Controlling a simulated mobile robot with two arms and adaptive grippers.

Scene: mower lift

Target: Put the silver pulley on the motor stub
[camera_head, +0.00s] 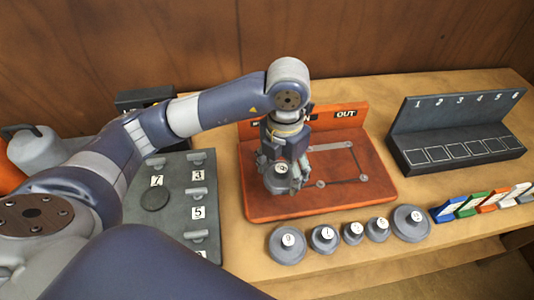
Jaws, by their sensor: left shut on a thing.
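My left gripper (284,174) points down over the left part of an orange board (350,206). It is shut on a round grey labelled piece (276,184), which may be the silver pulley; the fingers partly cover it. I cannot tell whether the piece touches the board. Several similar grey round pieces with white labels stand in a row in front of the board, including a wide one (287,246) at the left end and another (410,224) at the right end. I cannot pick out the motor stub; it may be hidden under the gripper. My right gripper is not in view.
The board has an upright back marked OUT (346,114) and a grey linkage outline (362,165). A dark numbered panel (172,222) with grey handles lies left. A black rack (458,152) numbered 1 to 6 stands right, with coloured cards (466,206) in front.

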